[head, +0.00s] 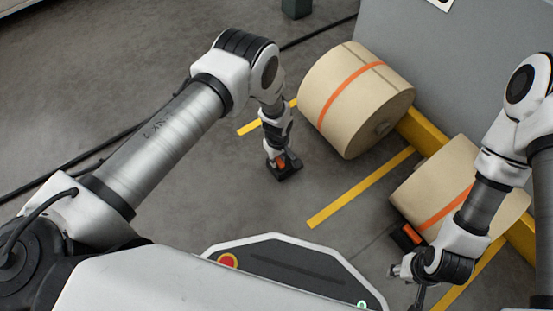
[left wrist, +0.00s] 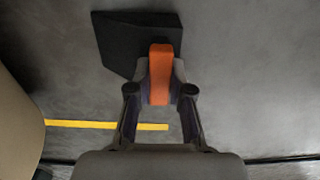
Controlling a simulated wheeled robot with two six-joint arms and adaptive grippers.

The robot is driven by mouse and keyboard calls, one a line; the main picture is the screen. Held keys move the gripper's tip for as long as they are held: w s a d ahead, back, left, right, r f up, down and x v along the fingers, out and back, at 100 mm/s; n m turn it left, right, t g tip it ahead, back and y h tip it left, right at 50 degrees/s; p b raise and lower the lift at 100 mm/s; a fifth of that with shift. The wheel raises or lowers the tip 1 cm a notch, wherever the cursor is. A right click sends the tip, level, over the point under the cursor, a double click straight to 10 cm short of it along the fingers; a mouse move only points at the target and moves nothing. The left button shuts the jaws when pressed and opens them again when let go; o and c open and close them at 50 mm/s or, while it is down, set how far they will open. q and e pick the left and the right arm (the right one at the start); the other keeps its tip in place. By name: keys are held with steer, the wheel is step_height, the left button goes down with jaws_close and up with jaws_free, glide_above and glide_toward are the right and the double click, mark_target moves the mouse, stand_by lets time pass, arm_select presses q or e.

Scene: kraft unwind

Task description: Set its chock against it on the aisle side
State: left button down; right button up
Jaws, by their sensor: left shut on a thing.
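My left gripper (head: 280,156) is shut on the orange handle of a black wedge chock (head: 289,174). In the left wrist view the chock (left wrist: 120,42) sits beyond the fingertips (left wrist: 160,90), its orange handle between them. It is at or close above the floor; I cannot tell if it touches. A kraft roll (head: 340,100) with an orange band lies to the upper right of the chock, with a gap of bare floor between. My right gripper (head: 420,292) is by the lower roll, partly hidden; its fingers are unclear.
A second kraft roll (head: 432,190) lies at right, with another orange and black chock (head: 405,238) at its near side. Yellow floor lines (head: 360,187) and a yellow beam (head: 420,130) run by the rolls. Grey floor left of my left gripper is open except for dark cables.

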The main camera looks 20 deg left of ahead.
arm_select(q)
steer(key=shift+w+d+b, duration=0.5)
steer(key=shift+w+b, duration=0.1)
steer(key=shift+w, duration=0.05)
stand_by(0.8)
steer(key=c, duration=1)
jaws_free()
steer(key=shift+r, duration=0.1)
step_height(320, 180, up, 12)
steer(key=shift+f, duration=0.1)
